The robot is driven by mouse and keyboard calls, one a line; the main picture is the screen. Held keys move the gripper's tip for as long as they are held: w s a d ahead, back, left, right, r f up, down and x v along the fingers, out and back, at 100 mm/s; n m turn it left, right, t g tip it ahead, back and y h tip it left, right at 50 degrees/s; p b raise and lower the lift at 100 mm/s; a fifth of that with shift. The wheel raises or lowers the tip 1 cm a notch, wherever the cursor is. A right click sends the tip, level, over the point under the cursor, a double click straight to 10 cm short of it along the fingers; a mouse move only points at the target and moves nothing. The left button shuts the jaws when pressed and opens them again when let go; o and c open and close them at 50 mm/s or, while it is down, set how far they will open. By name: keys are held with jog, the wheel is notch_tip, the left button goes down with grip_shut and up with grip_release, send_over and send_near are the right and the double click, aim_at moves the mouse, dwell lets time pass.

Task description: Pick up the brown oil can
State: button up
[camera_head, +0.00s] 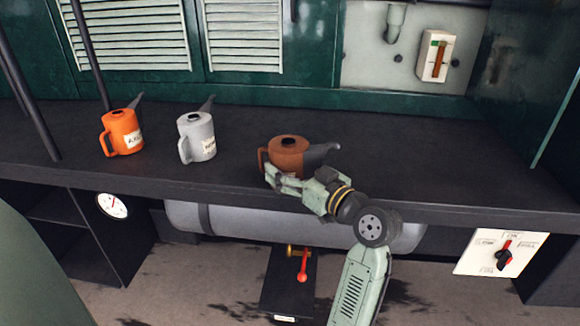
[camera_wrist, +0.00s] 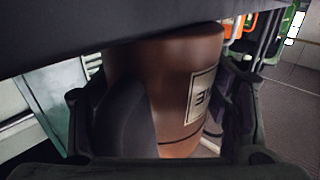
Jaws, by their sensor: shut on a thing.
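The brown oil can (camera_head: 287,150) stands upright at the front right of the dark shelf in the head view, its dark spout pointing right. My gripper (camera_head: 283,181) reaches it from the front and is shut on it, hiding its lower part. In the wrist view the brown can's body (camera_wrist: 180,80) fills the space between the dark fingers of my gripper (camera_wrist: 165,125). A pale label with dark letters shows on its side. I cannot tell whether the can's base touches the shelf.
A grey oil can (camera_head: 199,137) and an orange oil can (camera_head: 122,133) stand to the left on the dark shelf (camera_head: 420,170). A grey cylinder (camera_head: 240,218) lies below the shelf edge. The shelf's right part is clear.

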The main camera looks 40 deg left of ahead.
aim_at(290, 142)
jog(key=c, duration=0.7)
jog(key=shift+o, duration=0.2)
notch_tip(290, 142, up, 10)
jog(key=shift+r+b, duration=0.1)
jog(key=shift+b, duration=0.65)
